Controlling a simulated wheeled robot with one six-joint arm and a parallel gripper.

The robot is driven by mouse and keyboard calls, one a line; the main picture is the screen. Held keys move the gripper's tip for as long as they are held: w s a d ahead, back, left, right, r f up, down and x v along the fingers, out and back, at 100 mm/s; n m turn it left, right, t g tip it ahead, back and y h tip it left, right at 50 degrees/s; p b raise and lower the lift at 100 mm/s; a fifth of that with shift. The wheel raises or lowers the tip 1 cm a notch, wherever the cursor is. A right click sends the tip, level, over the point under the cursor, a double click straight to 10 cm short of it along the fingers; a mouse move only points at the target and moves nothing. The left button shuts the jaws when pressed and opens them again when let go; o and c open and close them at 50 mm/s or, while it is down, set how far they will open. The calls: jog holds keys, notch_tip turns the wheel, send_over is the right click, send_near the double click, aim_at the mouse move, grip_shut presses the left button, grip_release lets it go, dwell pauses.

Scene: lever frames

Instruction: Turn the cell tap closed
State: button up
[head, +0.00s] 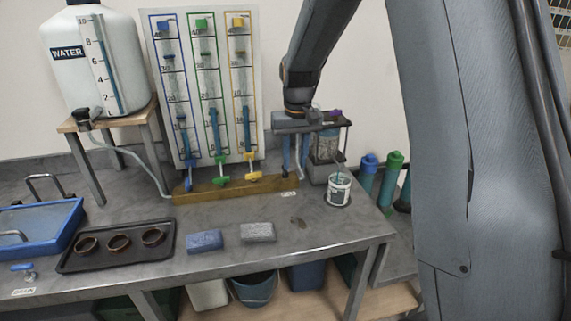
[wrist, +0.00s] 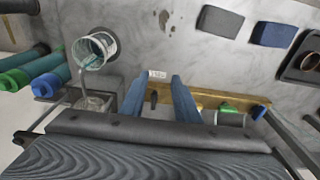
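My gripper (head: 295,168) points down at the right end of the brass manifold (head: 225,190). In the wrist view its two blue fingers (wrist: 157,80) are apart, with nothing clamped between them. A small dark tap lever (wrist: 153,99) shows between the fingers, nearer the left one; I cannot tell whether it touches. A white label (wrist: 157,74) lies just beyond it. The cell (head: 327,146), a clear vessel with grey grains, stands right of my gripper.
Blue, green (head: 221,174) and yellow (head: 253,168) taps stand on the manifold, left of my gripper, before the gauge board (head: 203,140). A water tank (head: 92,60) stands at left. A black tray (head: 115,262) and two blocks (head: 205,241) lie in front.

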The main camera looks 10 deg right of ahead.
jog(key=g, duration=0.1)
send_near(285, 172)
jog(key=shift+w+d+f, duration=0.1)
jog(key=shift+w+d, duration=0.05)
jog(key=shift+w, duration=0.25)
jog(key=shift+w+d+f, duration=0.1)
jog(key=shift+w+f, duration=0.05)
jog(key=shift+w, duration=0.3)
jog(key=shift+w+f, duration=0.25)
jog(key=shift+f, duration=0.15)
jog(key=shift+f+p, duration=1.65)
jog(key=shift+f, duration=1.85)
grip_shut()
